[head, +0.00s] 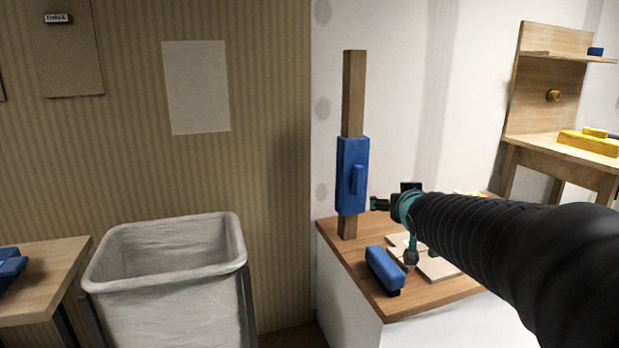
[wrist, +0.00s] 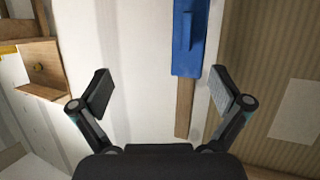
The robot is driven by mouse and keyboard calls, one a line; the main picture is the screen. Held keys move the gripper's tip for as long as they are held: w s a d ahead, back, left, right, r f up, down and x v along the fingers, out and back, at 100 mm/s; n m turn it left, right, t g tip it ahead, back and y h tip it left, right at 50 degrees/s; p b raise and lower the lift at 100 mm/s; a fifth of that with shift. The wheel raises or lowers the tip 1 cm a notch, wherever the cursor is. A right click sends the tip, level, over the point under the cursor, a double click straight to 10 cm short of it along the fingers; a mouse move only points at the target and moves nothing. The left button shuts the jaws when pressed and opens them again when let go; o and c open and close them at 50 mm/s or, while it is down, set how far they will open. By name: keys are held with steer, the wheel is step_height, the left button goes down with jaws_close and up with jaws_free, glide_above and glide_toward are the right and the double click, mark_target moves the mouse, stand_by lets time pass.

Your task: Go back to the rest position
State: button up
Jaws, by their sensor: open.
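My gripper (head: 393,228) is at the end of my dark arm, which reaches in from the right in the head view. My gripper is just right of this block in the head view. The wrist view shows the blue block (wrist: 189,40) and strip (wrist: 184,112) near the right finger.
A blue-handled tool (head: 384,267) and pale sheets (head: 441,268) lie on the wooden-topped table (head: 340,251). A grey bin (head: 165,300) stands left of it. A wooden bench (head: 560,148) with yellow items (head: 590,144) is at right. A paper sheet (head: 196,87) hangs on striped wallpaper (head: 270,140).

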steer(key=s+a+f+g+p, duration=0.1)
steer(key=s+f+g, duration=0.1)
steer(key=s, duration=0.9)
steer(key=s+a+f+g+p, duration=0.1)
steer(key=s+f+g+p, duration=0.1)
steer(key=s, duration=0.9)
steer(key=s+a+f+g+p, duration=0.1)
steer(key=s+f+g, duration=0.3)
steer(key=s, duration=0.7)
steer(key=shift+a+f+g+y+p, duration=0.15)
steer(key=shift+a+g+y+p, duration=0.2)
steer(key=shift+p, duration=0.2)
